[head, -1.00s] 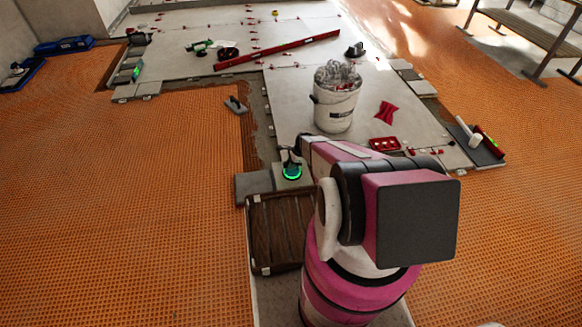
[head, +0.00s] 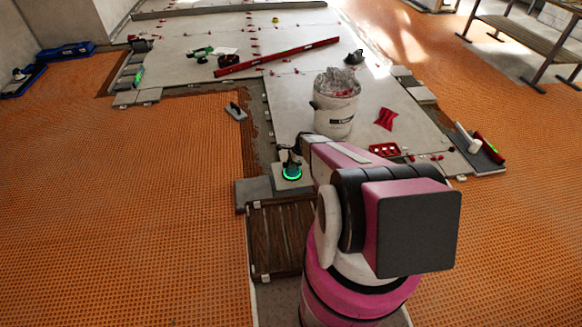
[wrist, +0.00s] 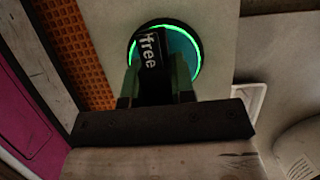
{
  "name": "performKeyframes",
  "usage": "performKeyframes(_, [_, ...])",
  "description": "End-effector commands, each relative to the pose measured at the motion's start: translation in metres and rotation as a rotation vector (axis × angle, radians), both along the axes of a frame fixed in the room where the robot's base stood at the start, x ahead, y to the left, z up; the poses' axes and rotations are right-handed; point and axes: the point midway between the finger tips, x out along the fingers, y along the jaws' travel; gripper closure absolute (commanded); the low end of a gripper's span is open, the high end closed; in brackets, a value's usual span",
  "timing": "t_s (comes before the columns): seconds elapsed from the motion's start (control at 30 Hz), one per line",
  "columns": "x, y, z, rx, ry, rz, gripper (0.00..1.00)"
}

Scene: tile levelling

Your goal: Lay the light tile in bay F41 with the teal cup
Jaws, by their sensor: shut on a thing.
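The teal cup (head: 291,171) with its glowing green ring sits on the light tile (head: 279,184), just left of my forearm in the head view. In the wrist view my gripper (wrist: 156,88) is shut on the cup's handle. The teal cup (wrist: 183,47) shows behind the fingers, with a dark label reading "free". The light tile (wrist: 221,68) spreads pale around the cup. I cannot tell whether the tile is clear of the floor. No bay marking F41 is legible.
A brown slatted crate (head: 278,236) stands just in front of the cup, beside grey tiles (head: 251,192). A white bucket (head: 334,116) stands on the laid tiles beyond. A trowel (head: 236,111) lies left on orange matting (head: 110,190). Red clips (head: 385,150) lie right.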

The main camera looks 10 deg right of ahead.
Motion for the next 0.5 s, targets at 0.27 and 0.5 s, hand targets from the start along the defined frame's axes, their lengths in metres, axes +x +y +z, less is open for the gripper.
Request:
performKeyframes(0.27, [-0.0002, 0.0001, 0.0044, 0.001, 0.000, -0.001, 1.00])
performKeyframes(0.5, [0.0002, -0.0088, 0.0043, 0.000, -0.001, -0.004, 1.00])
